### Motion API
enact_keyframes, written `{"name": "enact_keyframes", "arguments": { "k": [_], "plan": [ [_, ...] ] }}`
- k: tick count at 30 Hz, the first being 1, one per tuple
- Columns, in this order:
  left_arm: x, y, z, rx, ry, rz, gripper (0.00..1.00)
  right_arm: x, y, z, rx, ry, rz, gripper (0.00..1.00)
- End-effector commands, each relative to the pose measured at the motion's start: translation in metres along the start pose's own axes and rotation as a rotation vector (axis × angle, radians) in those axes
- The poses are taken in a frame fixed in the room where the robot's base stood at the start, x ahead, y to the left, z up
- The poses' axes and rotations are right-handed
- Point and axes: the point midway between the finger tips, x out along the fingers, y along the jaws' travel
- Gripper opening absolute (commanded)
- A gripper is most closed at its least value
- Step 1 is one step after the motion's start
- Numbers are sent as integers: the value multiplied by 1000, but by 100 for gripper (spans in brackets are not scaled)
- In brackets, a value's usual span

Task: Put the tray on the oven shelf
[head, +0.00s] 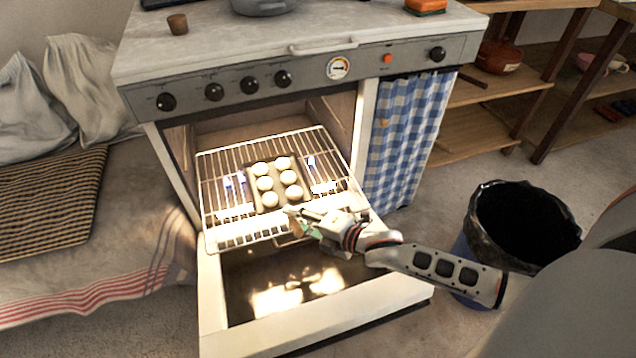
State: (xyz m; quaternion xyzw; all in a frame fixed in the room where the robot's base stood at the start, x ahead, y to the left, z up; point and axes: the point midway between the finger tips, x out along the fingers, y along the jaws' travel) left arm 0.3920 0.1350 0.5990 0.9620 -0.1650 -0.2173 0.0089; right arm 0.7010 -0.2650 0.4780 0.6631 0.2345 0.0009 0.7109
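A small dark tray (279,186) with several pale round buns in two rows lies on the wire oven shelf (223,190). The shelf is pulled out of the open oven (245,127), above the lowered door. My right gripper (294,214) is at the front edge of the tray, over the front of the shelf. Its fingers are small and partly merge with the shelf wires, so whether they touch or grip the tray is unclear. My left gripper is out of view.
The lowered oven door (306,285) lies below the shelf. A checked blue curtain (408,135) hangs to the right of the oven. A lined bin (470,245) stands at the right, near my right arm. A cloth-covered bench (95,240) is at the left.

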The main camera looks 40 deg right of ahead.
Motion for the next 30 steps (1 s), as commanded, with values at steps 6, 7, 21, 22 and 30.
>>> {"name": "enact_keyframes", "arguments": {
  "k": [6,7,21,22,30],
  "plan": [
    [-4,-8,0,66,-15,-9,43,-40,8,1,-3,0,8,32],
    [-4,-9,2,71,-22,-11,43,-45,7,0,-4,0,8,32],
    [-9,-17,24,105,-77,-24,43,-102,3,0,-2,0,3,32],
    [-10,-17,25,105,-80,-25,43,-103,2,0,-2,0,3,32],
    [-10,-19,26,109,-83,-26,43,-105,1,0,-1,0,2,32]
  ]
}}
